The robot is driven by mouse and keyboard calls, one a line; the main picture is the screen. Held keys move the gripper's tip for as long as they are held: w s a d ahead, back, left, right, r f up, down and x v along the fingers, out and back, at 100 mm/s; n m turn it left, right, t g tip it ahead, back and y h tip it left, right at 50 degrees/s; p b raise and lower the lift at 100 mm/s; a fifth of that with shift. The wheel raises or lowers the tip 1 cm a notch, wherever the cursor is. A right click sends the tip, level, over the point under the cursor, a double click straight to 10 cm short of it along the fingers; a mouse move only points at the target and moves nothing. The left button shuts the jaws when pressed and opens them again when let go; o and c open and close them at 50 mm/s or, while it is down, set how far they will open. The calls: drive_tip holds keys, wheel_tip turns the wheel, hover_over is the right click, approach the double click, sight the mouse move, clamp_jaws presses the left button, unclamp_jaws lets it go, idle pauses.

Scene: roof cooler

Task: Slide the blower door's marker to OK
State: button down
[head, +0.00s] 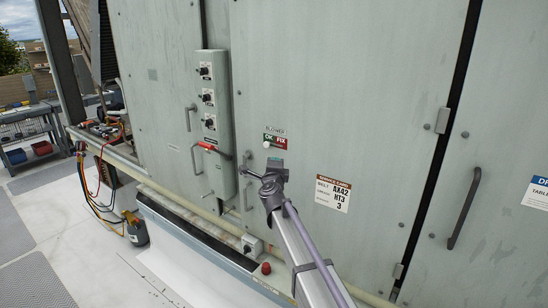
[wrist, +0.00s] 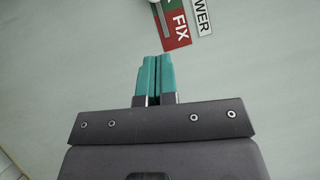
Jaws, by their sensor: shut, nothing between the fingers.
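The blower door (head: 340,90) is a large pale green panel. On it is a small plate with a green OK half (head: 268,138) on the left and a red FIX half (head: 281,141) on the right. A white round marker (head: 266,145) sits at the lower edge of the green OK half. My gripper (head: 275,163) is just below the plate, its teal fingers shut and empty. In the wrist view my gripper (wrist: 159,58) points toward the red FIX half (wrist: 178,30), apart from it in the picture. The green half is mostly cut off at the top edge there.
A service card (head: 332,192) is on the door to the right. A grey switch box (head: 213,120) with several knobs and a red-handled lever (head: 211,147) stands left. A door handle (head: 463,208) is far right. A pipe rail (head: 170,180) runs along the bottom.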

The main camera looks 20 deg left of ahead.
drive_tip(key=v, duration=0.4)
